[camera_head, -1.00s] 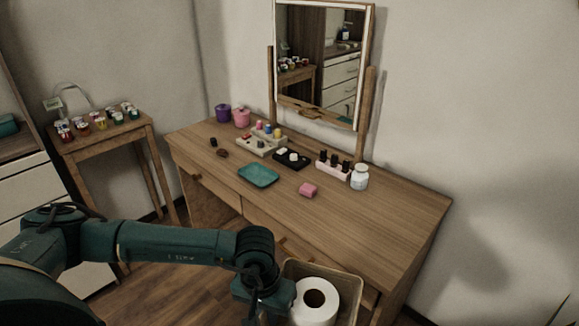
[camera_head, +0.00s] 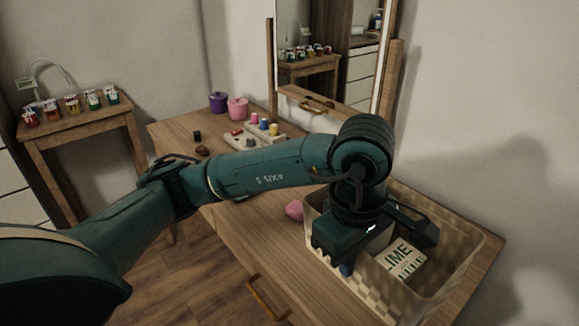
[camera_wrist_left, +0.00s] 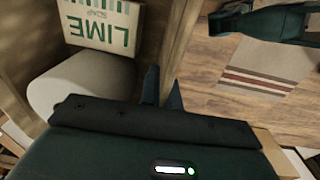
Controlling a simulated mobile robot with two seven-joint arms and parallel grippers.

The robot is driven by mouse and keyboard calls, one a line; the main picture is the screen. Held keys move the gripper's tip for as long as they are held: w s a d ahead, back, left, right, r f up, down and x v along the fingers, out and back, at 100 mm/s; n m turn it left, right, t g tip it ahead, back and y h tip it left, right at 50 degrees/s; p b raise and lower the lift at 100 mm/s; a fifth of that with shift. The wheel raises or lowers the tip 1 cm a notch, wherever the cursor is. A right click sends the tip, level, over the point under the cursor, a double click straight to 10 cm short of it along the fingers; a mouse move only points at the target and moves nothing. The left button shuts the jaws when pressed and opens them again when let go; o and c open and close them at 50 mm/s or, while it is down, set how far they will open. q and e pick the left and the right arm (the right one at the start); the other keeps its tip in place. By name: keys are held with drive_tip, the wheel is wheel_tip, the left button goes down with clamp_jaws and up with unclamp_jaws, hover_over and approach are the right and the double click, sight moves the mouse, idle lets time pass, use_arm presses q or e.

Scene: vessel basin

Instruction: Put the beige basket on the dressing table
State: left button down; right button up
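The beige basket (camera_head: 462,262) is at the right end of the dressing table (camera_head: 250,222), above its top. I cannot tell if its bottom touches the wood. A box marked LIME (camera_head: 402,260) is inside it, and a pale paper roll (camera_wrist_left: 82,86) shows beside the box in the left wrist view. My left gripper (camera_head: 347,268) points down at the basket's left near wall. In the left wrist view its fingers (camera_wrist_left: 163,90) are close together on the basket wall (camera_wrist_left: 182,38).
Purple (camera_head: 218,102) and pink (camera_head: 238,108) pots and a cosmetics tray (camera_head: 255,132) stand farther back. A mirror (camera_head: 335,60) rises behind. My arm hides much of the table's middle. A side table (camera_head: 80,130) holds several jars.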

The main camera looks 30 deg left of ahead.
sight(347, 282)
use_arm(q)
drive_tip(key=shift+w+d+r+n, duration=0.1)
drive_tip(key=shift+w+r+n, duration=0.2)
drive_tip(key=shift+w, duration=0.1)
drive_tip(key=shift+f, duration=0.25)
wheel_tip(347, 282, down, 5)
drive_tip(key=shift+s+f, duration=0.15)
drive_tip(key=shift+f, duration=0.05)
wheel_tip(347, 282, down, 4)
drive_tip(key=shift+r+b, duration=0.25)
drive_tip(key=shift+b, duration=0.1)
drive_tip(key=shift+f, duration=0.35)
use_arm(e)
drive_tip(key=shift+w, duration=0.1)
drive_tip(key=shift+f, duration=0.1)
